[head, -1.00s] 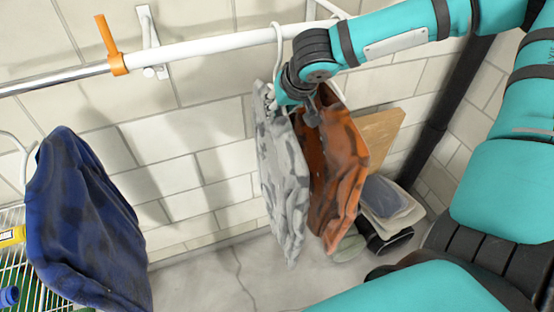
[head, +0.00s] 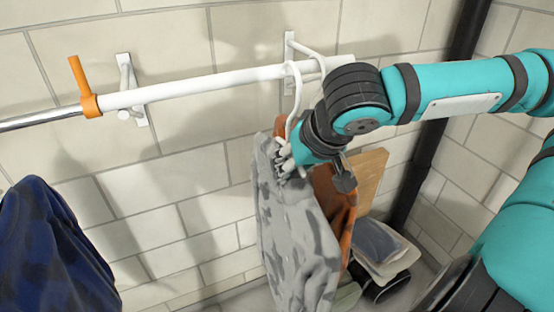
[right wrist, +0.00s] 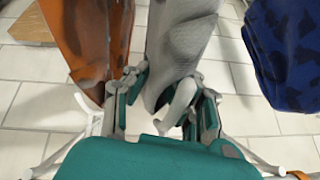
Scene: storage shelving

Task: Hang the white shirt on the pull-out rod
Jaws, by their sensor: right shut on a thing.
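The white shirt (head: 290,230), mottled with grey, hangs below the right part of the rod. My right gripper (head: 292,165) is shut at its top, by the hanger; the exact grip point is partly hidden. In the right wrist view, the fingers (right wrist: 172,100) close around the grey-white shirt (right wrist: 182,40). The hanger's white hook (head: 291,85) reaches up to the rod; I cannot tell whether it rests on it or is in front. The pull-out rod has a white tube (head: 200,86), a thinner silver part (head: 35,118) and an orange collar with handle (head: 90,104). My left gripper is not in view.
An orange-brown shirt (head: 336,210) hangs just behind the white one. A blue shirt (head: 50,250) hangs at the left. Wall brackets (head: 132,90) hold the rod. A cardboard piece (head: 368,172) and folded items (head: 380,245) lie behind at right. The tiled wall is close behind.

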